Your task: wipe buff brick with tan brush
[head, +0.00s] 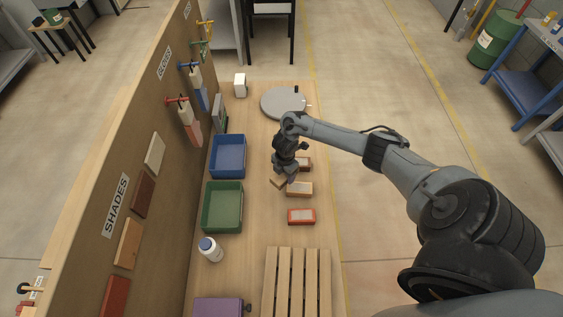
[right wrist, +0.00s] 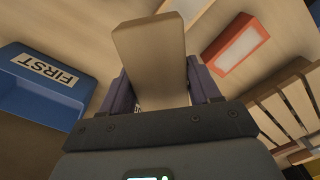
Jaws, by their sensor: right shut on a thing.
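My right gripper (head: 287,172) is shut on the tan brush (head: 277,182), which hangs below the fingers over the table. In the right wrist view the brush (right wrist: 150,60) shows as a plain tan block between the two fingers. The buff brick (head: 299,190), with a pale top face, lies on the table just right of the brush. I cannot tell whether brush and brick touch. My left gripper is not in view.
A brown brick (head: 305,164) lies behind and a red-orange brick (head: 301,216) in front. A blue bin (head: 228,156) and green bin (head: 222,207) stand left. A slatted rack (head: 297,283) and white bottle (head: 210,249) are nearer; a grey disc (head: 284,103) is farther.

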